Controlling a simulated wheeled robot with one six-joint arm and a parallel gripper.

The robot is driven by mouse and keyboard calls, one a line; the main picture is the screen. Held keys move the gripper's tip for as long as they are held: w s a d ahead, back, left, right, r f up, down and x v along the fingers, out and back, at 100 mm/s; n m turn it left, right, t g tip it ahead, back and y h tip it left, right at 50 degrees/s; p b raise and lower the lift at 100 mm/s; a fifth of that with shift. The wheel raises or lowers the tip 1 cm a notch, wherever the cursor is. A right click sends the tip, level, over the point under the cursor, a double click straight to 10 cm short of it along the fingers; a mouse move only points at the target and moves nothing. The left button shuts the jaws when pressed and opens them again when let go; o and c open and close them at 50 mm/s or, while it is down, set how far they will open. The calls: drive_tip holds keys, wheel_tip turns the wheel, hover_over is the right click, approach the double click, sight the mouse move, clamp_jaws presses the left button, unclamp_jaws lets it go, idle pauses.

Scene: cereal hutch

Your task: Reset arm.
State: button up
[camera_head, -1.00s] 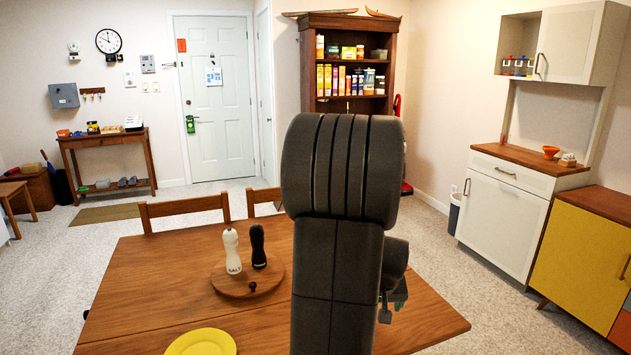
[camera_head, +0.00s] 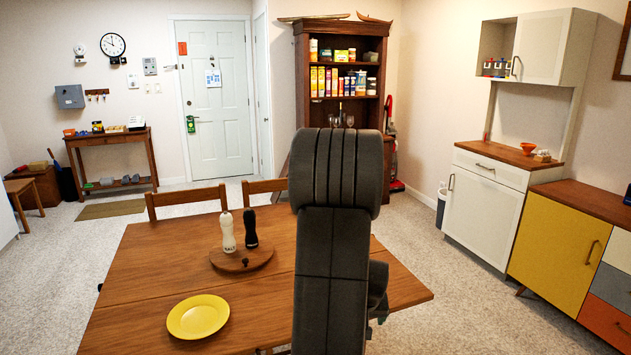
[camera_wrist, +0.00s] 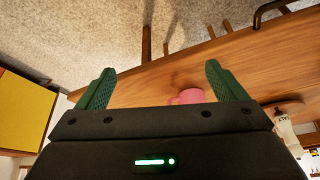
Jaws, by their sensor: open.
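My gripper (camera_wrist: 158,88) shows in the wrist view with its two green fingers wide apart and nothing between them. Beyond it is the wooden dining table (camera_wrist: 250,65), with a pink object (camera_wrist: 187,96) on it, partly hidden by the gripper body. In the head view my dark arm stands upright in front of the right part of the table (camera_head: 140,290) and hides the gripper fingers.
A yellow plate (camera_head: 198,317) and a round board (camera_head: 228,261) with a white salt mill (camera_head: 227,232) and a black mill (camera_head: 250,228) are on the table. Chairs (camera_head: 185,200) stand behind it. The white hutch (camera_head: 485,205) and yellow cabinet (camera_head: 555,250) are at right.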

drive_tip(key=shift+w+a+f+p, duration=0.1)
drive_tip(key=shift+a+f+p, duration=0.1)
drive_tip(key=shift+a+f, duration=0.45)
drive_tip(key=shift+s+a+f+p, duration=0.15)
drive_tip(key=shift+a+f, duration=0.1)
drive_tip(key=shift+f, duration=0.65)
drive_tip(key=shift+w+a+f+p, duration=0.2)
drive_tip(key=shift+a+f, duration=0.25)
drive_tip(key=shift+f, duration=0.35)
